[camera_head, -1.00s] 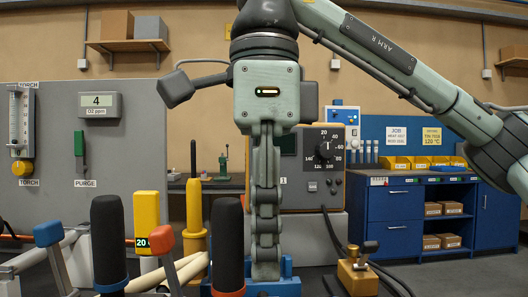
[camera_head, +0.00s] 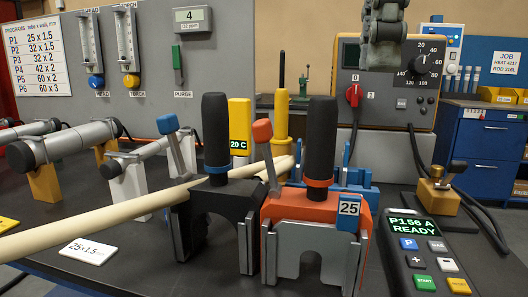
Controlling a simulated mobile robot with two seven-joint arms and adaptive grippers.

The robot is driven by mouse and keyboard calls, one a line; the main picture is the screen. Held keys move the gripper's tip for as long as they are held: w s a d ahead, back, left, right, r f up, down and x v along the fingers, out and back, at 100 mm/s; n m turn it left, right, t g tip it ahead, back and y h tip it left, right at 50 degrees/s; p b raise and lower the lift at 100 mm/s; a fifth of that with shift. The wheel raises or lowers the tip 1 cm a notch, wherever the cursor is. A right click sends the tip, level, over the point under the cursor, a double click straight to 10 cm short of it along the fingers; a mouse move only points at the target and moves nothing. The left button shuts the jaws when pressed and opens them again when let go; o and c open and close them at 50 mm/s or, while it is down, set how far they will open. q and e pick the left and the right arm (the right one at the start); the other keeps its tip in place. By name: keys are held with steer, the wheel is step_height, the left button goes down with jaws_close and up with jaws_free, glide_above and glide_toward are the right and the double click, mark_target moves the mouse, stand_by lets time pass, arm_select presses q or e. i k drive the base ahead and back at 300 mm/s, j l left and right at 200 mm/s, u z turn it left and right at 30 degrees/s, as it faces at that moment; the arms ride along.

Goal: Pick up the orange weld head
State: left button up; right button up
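The orange weld head (camera_head: 290,209) stands upright on the dark bench in the middle of the head view. My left gripper is out of view.
A cream tube (camera_head: 110,214) runs from the lower left to the heads. A control pendant (camera_head: 428,256) lies at the right, near a brass clamp (camera_head: 438,192). A yellow "20 C" block (camera_head: 240,125) and a blue holder (camera_head: 352,181) stand behind.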

mark_target(315, 204)
steer(key=k, duration=1.4)
